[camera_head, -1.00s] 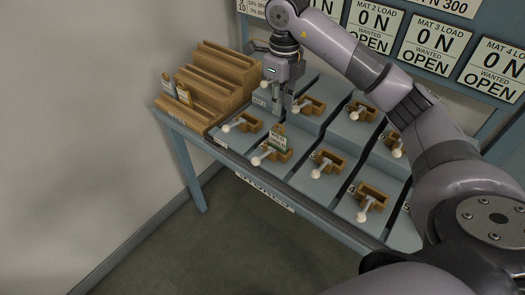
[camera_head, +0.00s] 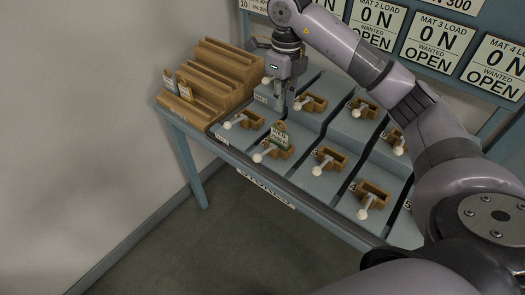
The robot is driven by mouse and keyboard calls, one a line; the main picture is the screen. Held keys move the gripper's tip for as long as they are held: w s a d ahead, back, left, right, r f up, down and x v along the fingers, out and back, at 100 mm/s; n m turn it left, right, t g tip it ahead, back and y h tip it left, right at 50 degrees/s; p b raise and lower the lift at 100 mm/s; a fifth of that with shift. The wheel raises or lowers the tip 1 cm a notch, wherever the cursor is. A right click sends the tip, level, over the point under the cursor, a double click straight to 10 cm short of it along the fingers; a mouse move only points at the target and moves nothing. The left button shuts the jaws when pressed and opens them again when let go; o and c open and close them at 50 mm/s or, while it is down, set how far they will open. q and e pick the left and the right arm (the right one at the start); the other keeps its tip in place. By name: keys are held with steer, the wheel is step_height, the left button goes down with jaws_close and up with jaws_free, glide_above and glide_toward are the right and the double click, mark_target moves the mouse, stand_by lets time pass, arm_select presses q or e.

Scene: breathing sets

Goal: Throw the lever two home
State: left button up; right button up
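Several levers with white ball knobs stand in wooden blocks on a stepped blue-grey bench. I cannot read for certain which lever is numbered two. My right gripper (camera_head: 279,108) points down over the back left of the bench, behind the near-left lever block (camera_head: 249,119). A white knob (camera_head: 266,81) shows right beside it. Its fingers are too small and overlapped to tell their opening or any contact. My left gripper is out of view.
A stepped wooden rack (camera_head: 226,66) with small tags stands at the bench's left end. Other lever blocks (camera_head: 329,158) and (camera_head: 373,192) lie to the right. Load signs (camera_head: 437,48) reading 0 N and OPEN hang behind. My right arm crosses above the bench's right side.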

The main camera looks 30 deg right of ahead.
steer(key=shift+a+n, duration=0.35)
steer(key=shift+n, duration=0.45)
steer(key=shift+c, duration=1.3)
steer(key=a+n+b, duration=0.1)
steer(key=n, duration=0.3)
steer(key=a+n+b, duration=0.1)
steer(key=a+n, duration=0.1)
steer(key=n, duration=0.2)
steer(key=a+n+b, duration=0.1)
steer(key=n, duration=0.3)
steer(key=shift+s+a+f, duration=0.15)
steer(key=shift+a+f, duration=0.1)
steer(key=shift+a, duration=0.1)
jaws_close()
steer(key=a+n+b, duration=0.1)
steer(key=n, duration=0.4)
steer(key=s+a+n+b, duration=0.1)
steer(key=n, duration=0.4)
steer(key=s+a+f+n+g+b, duration=0.1)
steer(key=a+n, duration=0.1)
steer(key=n, duration=0.4)
steer(key=shift+s, duration=0.15)
steer(key=b, duration=0.5)
glide_above(265, 152)
steer(key=a, duration=0.3)
steer(key=shift+s+d+f, duration=0.1)
steer(key=shift+f, duration=1.65)
steer(key=shift+s+f, duration=0.1)
steer(key=shift+f, duration=1.6)
steer(key=shift+f, duration=0.1)
